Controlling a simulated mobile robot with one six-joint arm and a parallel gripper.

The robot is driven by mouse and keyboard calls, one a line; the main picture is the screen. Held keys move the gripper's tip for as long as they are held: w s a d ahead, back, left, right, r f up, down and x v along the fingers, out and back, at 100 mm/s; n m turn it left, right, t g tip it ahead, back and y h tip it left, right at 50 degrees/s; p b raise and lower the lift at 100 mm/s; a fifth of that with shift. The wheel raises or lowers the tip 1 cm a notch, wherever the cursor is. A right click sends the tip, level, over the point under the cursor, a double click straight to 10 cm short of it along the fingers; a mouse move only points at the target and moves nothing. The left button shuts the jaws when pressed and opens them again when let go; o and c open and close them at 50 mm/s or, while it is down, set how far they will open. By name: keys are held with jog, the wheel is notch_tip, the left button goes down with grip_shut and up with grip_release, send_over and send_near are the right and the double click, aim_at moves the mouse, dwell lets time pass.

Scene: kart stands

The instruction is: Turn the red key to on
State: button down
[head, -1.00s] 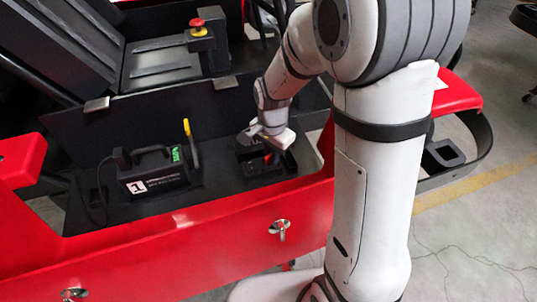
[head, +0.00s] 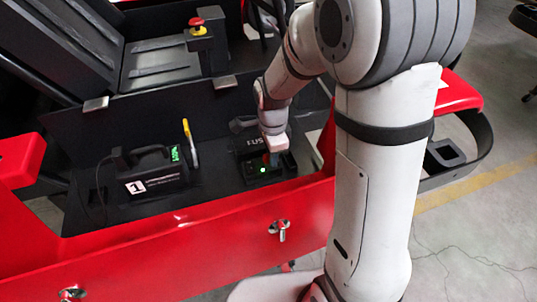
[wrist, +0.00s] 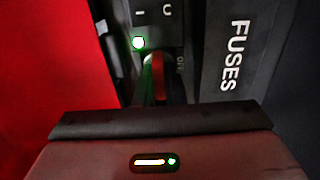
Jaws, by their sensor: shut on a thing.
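The red key (wrist: 159,76) stands in a black switch box (head: 255,179) on the kart's side tray. A green lamp (head: 262,170) glows on the box and also shows in the wrist view (wrist: 138,43). Next to the lamp, in the wrist view, are white switch marks and part of the word "OFF". My gripper (head: 271,157) is at the box from above, shut on the red key; in the wrist view its body covers the lower part and hides most of the key and the fingertips.
A black box marked "FUSES" (wrist: 238,60) lies right beside the key. A black case marked 1 (head: 153,180) and a yellow-handled lever (head: 190,143) stand to the left. A red emergency button (head: 197,23) sits farther back. The red body panel (head: 180,237) runs along the front.

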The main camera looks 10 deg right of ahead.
jog(key=c, duration=1.4)
grip_release()
jog(key=shift+c, duration=0.2)
jog(key=shift+r, duration=0.1)
notch_tip(320, 180, up, 8)
jog(key=shift+f, duration=0.25)
jog(key=shift+s+r, duration=0.1)
jog(key=shift+r, duration=0.05)
jog(key=s+d+r+n+t, duration=0.1)
jog(key=s+d+r+n, duration=0.1)
jog(key=s+d+n, duration=0.2)
jog(key=s+d+r+n+t, duration=0.1)
jog(key=s+d+r+n, duration=0.2)
jog(key=s+n, duration=0.8)
jog(key=shift+d+r+n+t, duration=0.35)
jog(key=shift+d+n+t, duration=0.05)
jog(key=shift+d, duration=0.05)
